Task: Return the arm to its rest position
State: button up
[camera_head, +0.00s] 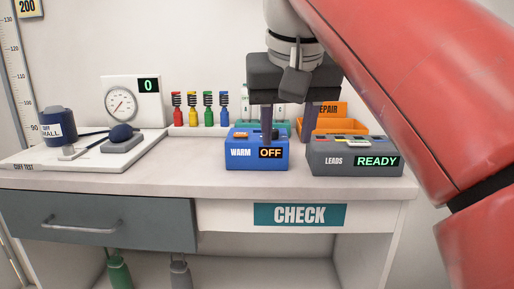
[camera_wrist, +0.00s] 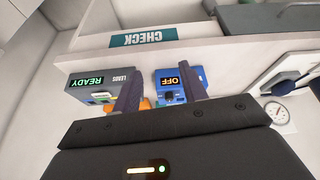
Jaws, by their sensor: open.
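My gripper (camera_head: 287,136) hangs from the red arm, pointing down over the desk, with its two fingers apart and nothing between them. One finger is in front of or over the blue WARM box (camera_head: 239,155), whose display reads OFF; whether it touches cannot be told. The other finger is near the grey LEADS box (camera_head: 330,162), whose display reads READY. In the wrist view my gripper (camera_wrist: 160,70) shows both fingers spread, with the LEADS box (camera_wrist: 88,81) at left and the WARM box (camera_wrist: 197,82) partly behind the right finger.
An orange REPAIR bin (camera_head: 325,124) stands behind the boxes. A cuff test board (camera_head: 40,160) lies at left. The desk front (camera_head: 215,183) is bare, above a closed drawer (camera_head: 130,224).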

jog(key=s+d+f, duration=0.3)
jog(key=f, duration=0.7)
jog(key=s+d+f, duration=0.4)
jog(key=f, duration=0.7)
jog(key=s+d+f+m+t, duration=0.1)
jog(key=s+d+f, duration=0.2)
jog(key=f, duration=0.8)
jog(key=shift+s+d, duration=0.15)
jog(key=shift+d, duration=0.35)
jog(key=shift+c, duration=0.4)
